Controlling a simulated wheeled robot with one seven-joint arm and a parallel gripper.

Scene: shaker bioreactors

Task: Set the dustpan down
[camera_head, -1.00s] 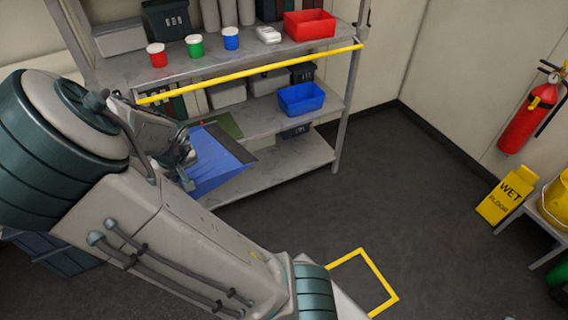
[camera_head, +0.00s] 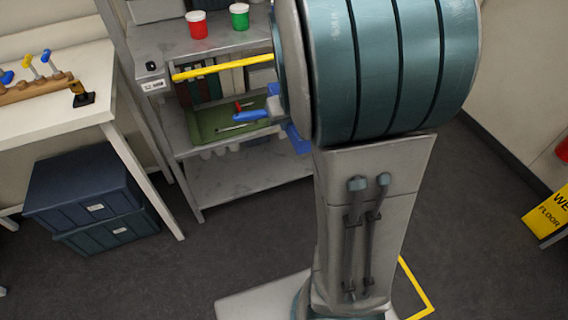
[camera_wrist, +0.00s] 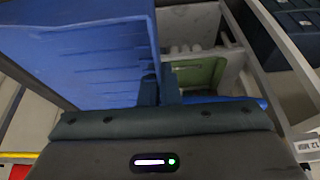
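The blue dustpan (camera_wrist: 80,60) fills the left of the wrist view, close to my gripper, with its broad pan tilted. Part of its blue handle (camera_wrist: 235,101) shows to the right of the fingers. My gripper (camera_wrist: 160,90) is shut on the dustpan, its two dark fingers close together at the handle. In the head view, my arm hides the gripper and most of the dustpan. Only the blue handle end (camera_head: 250,116) and a bit of the pan (camera_head: 298,139) show, in front of the shelf unit.
A grey shelf unit (camera_head: 240,187) has a yellow bar (camera_head: 222,67), red (camera_head: 197,26) and green (camera_head: 239,17) cups, and a green tray (camera_head: 215,128) on its middle shelf. A white table (camera_head: 60,118) stands left, dark blue bins (camera_head: 85,190) beneath. Floor between is clear.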

